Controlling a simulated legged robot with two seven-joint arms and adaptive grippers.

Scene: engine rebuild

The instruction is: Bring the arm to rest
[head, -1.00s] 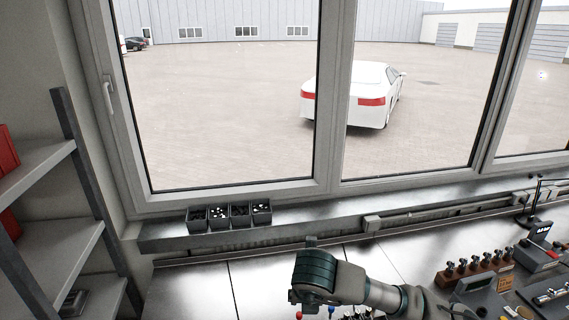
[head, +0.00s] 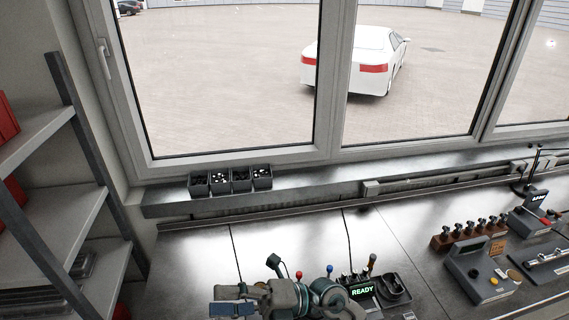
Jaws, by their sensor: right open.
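My right arm reaches in low along the bottom edge of the head view. Its gripper (head: 236,299) points left over the bench (head: 190,262), with the jaws apart and nothing clearly held. The lower part of the gripper is cut off by the frame edge. My left gripper is not in view.
Behind my right arm are a device reading READY (head: 362,292), small red and blue knobs and a black tray (head: 393,288). A wooden rack (head: 468,232) and a grey console (head: 482,275) stand right. Small bins (head: 230,181) line the sill. Shelves (head: 50,215) stand left.

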